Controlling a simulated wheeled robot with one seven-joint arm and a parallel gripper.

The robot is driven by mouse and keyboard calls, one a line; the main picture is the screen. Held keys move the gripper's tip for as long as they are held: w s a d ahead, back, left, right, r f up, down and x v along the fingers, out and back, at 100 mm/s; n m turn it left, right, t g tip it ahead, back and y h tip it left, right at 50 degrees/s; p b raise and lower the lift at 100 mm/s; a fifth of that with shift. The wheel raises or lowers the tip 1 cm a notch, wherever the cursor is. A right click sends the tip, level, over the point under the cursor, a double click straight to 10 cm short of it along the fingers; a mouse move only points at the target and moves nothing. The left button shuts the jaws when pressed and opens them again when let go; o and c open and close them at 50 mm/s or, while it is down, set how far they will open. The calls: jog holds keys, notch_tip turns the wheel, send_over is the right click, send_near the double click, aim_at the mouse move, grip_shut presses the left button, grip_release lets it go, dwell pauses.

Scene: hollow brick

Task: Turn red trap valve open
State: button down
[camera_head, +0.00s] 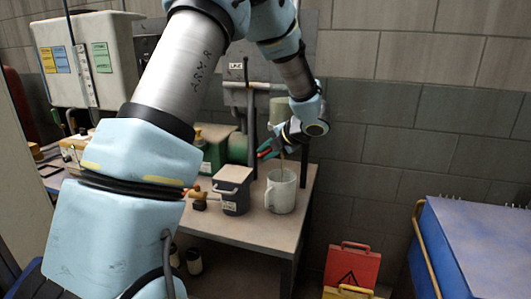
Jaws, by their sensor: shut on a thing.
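My gripper (278,147) is at the right end of the table, just above the white mug, and is seen small and partly hidden by its own wrist. It is shut at a small red handle (264,153), which I take as the red trap valve; the contact itself is too small to see clearly. A green piece shows beside the red one. A pale upright cylinder (279,110) stands above the gripper. A thin brown strip, a stick or a stream, runs from below the gripper into the white mug (281,190). The mug stands upright on the table.
A grey box (232,190) stands left of the mug, with a green container (212,147) behind it. A dark vertical post rises behind the mug.

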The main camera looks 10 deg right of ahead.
jog(key=c, duration=0.9)
grip_release()
jog(key=shift+s, duration=0.1)
jog(key=b+v, duration=0.2)
jog(key=v, duration=0.8)
jog(key=shift+s+d+r, duration=0.2)
jog(key=shift+r, duration=0.05)
